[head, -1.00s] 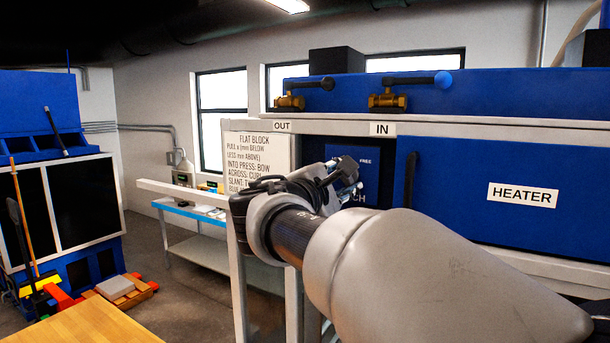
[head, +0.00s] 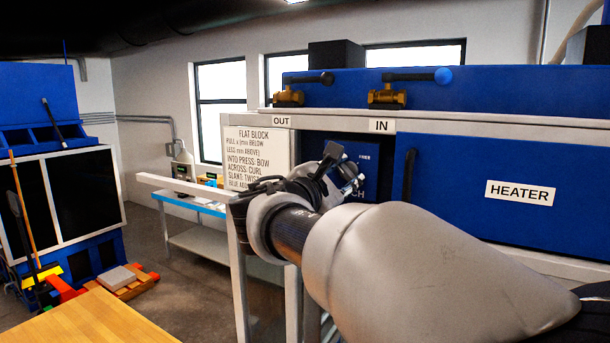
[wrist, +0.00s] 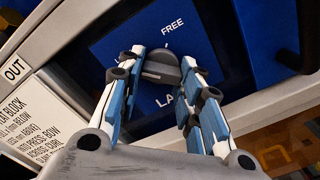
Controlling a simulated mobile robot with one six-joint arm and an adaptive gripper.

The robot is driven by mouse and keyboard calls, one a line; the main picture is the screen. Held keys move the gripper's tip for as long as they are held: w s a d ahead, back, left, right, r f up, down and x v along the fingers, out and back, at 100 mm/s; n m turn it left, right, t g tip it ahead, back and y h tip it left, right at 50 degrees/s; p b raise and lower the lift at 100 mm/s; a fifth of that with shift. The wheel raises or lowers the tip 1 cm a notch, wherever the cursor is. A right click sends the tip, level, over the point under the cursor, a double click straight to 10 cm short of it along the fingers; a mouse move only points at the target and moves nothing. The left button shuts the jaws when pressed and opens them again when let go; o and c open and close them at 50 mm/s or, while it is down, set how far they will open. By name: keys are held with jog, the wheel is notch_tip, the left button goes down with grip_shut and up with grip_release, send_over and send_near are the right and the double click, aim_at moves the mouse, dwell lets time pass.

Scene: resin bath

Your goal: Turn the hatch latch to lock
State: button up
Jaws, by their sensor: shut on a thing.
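The hatch latch is a dark grey knob (wrist: 161,66) on a blue panel (wrist: 115,45), seen in the wrist view. The word FREE is printed just above it, with a small pale mark between. Lettering starting "LA" is below it, partly covered by a finger. My gripper (wrist: 163,68) has its two blue-and-white fingers closed on either side of the knob. In the head view my gripper (head: 345,172) is at the blue panel (head: 368,158), and the knob is hidden behind it.
A white sign (head: 254,150) stands left of the panel, under an OUT label (head: 281,121). The blue HEATER door (head: 470,208) with a dark handle (head: 409,175) is close on the right. Two brass valves (head: 386,96) sit above. A wooden table (head: 95,322) is at lower left.

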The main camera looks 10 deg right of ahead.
jog(key=o, duration=1.1)
jog(key=shift+c, duration=0.2)
jog(key=v, duration=1.2)
